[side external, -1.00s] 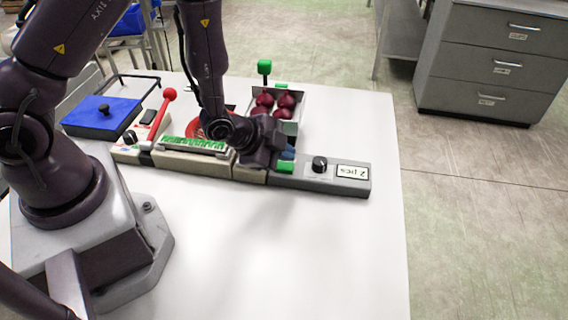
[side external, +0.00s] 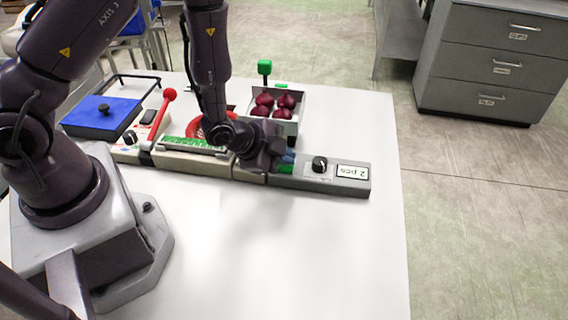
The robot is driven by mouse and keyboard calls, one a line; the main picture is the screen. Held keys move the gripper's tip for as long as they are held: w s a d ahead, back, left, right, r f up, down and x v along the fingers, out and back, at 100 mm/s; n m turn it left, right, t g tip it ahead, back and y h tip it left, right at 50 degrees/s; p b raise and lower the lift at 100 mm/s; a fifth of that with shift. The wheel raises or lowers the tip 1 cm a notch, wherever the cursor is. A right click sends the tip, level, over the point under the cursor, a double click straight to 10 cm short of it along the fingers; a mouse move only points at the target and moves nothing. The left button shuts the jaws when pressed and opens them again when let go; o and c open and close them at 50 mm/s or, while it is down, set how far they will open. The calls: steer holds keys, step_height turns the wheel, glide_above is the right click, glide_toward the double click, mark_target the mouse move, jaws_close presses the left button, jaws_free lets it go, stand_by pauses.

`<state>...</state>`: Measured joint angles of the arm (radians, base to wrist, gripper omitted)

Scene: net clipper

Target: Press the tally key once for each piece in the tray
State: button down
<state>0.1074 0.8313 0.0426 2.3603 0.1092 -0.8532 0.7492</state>
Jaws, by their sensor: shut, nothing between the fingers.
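The tray (side external: 297,126) is a pale box behind the grey counter unit and holds several dark red round pieces (side external: 285,101), partly hidden by my arm. A green key (side external: 286,169) sits on the left part of the grey unit (side external: 325,183). My gripper (side external: 287,159) points down over this key and is shut with nothing in it. Its blue fingertips cover part of the key; I cannot tell whether they touch it. The label or display (side external: 352,172) appears upside down and seems to read "2 pcs".
A black knob (side external: 319,163) stands right of the green key. A green-topped post (side external: 264,68) rises behind the tray. A red-knobbed lever (side external: 161,118), green-toothed strip (side external: 195,145) and blue board (side external: 101,116) lie to the left. The white table (side external: 300,250) is clear in front.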

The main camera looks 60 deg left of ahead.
mark_target(284, 167)
steer(key=shift+f, duration=0.3)
steer(key=shift+r, duration=0.15)
stand_by(0.4)
steer(key=shift+r, duration=0.75)
steer(key=shift+r, duration=2.5)
stand_by(0.5)
step_height(284, 167, up, 4)
steer(key=shift+f, duration=0.1)
stand_by(0.3)
